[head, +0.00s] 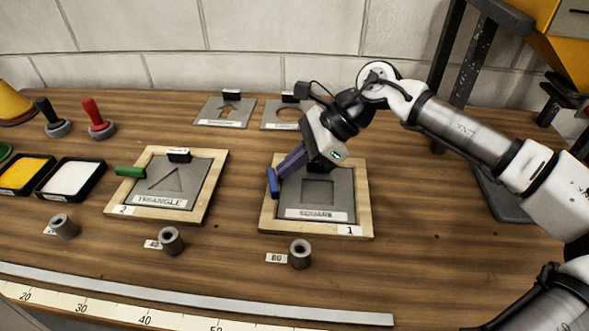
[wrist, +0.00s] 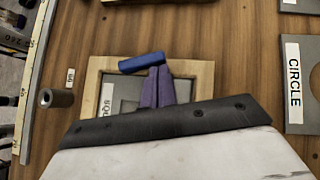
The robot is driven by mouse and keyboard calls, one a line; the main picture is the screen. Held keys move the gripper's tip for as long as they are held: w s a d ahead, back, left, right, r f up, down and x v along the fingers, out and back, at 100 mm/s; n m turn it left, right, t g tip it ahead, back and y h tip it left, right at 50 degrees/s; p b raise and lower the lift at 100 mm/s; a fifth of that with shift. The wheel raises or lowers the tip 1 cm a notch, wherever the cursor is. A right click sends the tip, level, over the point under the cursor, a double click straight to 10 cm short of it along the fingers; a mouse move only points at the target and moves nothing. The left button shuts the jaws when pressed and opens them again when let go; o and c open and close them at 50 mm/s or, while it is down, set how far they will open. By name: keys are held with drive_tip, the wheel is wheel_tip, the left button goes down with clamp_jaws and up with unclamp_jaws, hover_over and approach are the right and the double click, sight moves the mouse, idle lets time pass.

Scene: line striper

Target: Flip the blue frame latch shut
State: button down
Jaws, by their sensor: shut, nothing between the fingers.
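The blue frame latch (head: 273,182) is on the left rail of the wooden frame (head: 367,196) marked 1, which holds a grey SQUARE stencil plate (head: 343,200). The latch lies roughly along that rail. In the wrist view the blue latch (wrist: 141,63) shows at the frame's far edge, slightly angled to it. My gripper (head: 282,171) has purple fingers, shut and empty, pointing down beside the latch's inner side. In the wrist view my gripper (wrist: 159,72) has its tips right at the latch; I cannot tell whether they touch. The fingers hide part of the plate.
A second wooden frame (head: 112,203) with a TRIANGLE plate and a green latch (head: 130,171) stands left. Grey cylinders (head: 300,254) stand in front. Two stencil plates (head: 224,112) lie behind. Paint trays (head: 72,178) and stamps (head: 97,118) are at far left.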

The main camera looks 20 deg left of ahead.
drive_tip(key=shift+s+d, duration=0.1)
drive_tip(key=shift+s+d+b, duration=0.4)
drive_tip(key=shift+s+d, duration=0.05)
drive_tip(key=shift+s, duration=0.1)
drive_tip(key=shift+w, duration=0.1)
